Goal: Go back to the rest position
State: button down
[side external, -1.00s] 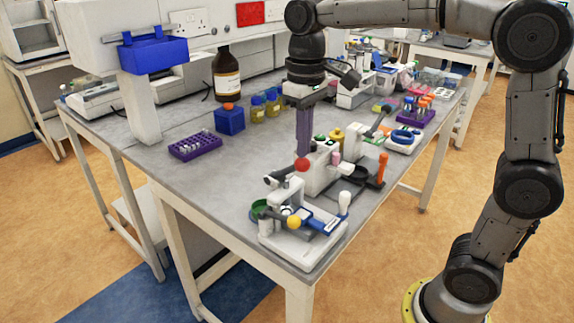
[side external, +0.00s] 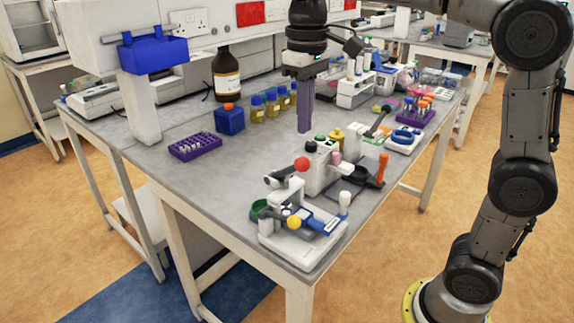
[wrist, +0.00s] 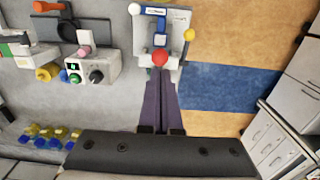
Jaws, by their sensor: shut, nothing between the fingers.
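My gripper (side external: 304,130) is shut and empty, with its purple fingers pointing down. It hangs above the middle of the grey bench (side external: 210,190), behind the white devices in the side external view. In the wrist view the shut fingers (wrist: 160,84) reach up the picture toward a red ball knob (wrist: 160,58). The knob belongs to the white press-like device (side external: 290,245) at the bench's near corner, and the gripper is clear of it in the side view.
A white device with buttons (side external: 320,170) stands close to the gripper. Bottles with blue caps (side external: 272,104), a blue block (side external: 229,120), a purple tube rack (side external: 195,146) and a brown bottle (side external: 227,75) stand to the left. Bare bench lies between the rack and the devices.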

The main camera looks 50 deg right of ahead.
jog(key=s+d+r+t, duration=0.2)
jog(key=s, duration=0.8)
jog(key=s+f+t, duration=0.3)
jog(key=s+f, duration=0.4)
jog(key=f, duration=0.5)
jog(key=shift+s+f+t, duration=0.3)
jog(key=shift+s+f, duration=0.05)
jog(key=shift+s, duration=0.05)
